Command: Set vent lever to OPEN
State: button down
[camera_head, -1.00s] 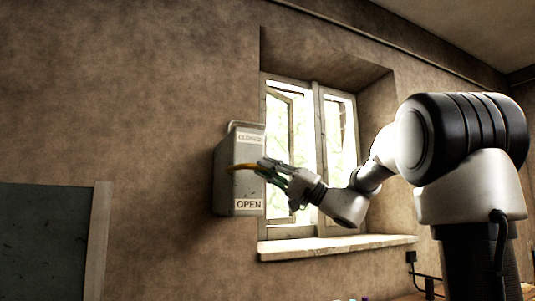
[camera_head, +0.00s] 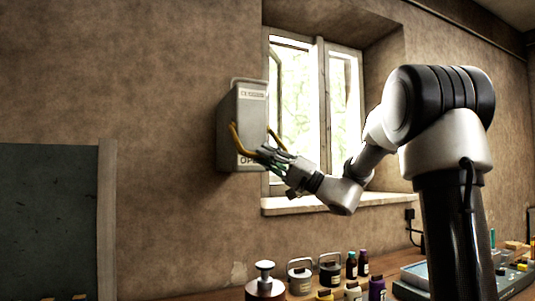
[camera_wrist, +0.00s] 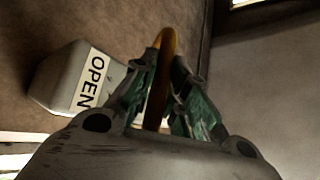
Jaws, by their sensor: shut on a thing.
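A grey vent box (camera_head: 232,108) is fixed to the wall left of the window. Its yellow lever (camera_head: 235,137) is a curved bar that slopes down from the box sides toward my gripper. My gripper (camera_head: 268,155) is shut on the lever's outer part, in front of the lower box face.
A window (camera_head: 298,95) with a stone sill (camera_head: 335,205) is close to the right of the box. A dark board (camera_head: 50,220) stands at the left.

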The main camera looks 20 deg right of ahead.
jog(key=shift+w+f, duration=0.1)
jog(key=shift+f, duration=0.15)
jog(key=c, duration=1.4)
grip_release()
jog(key=shift+w, duration=0.1)
jog(key=shift+d, duration=0.1)
jog(key=v, duration=1.2)
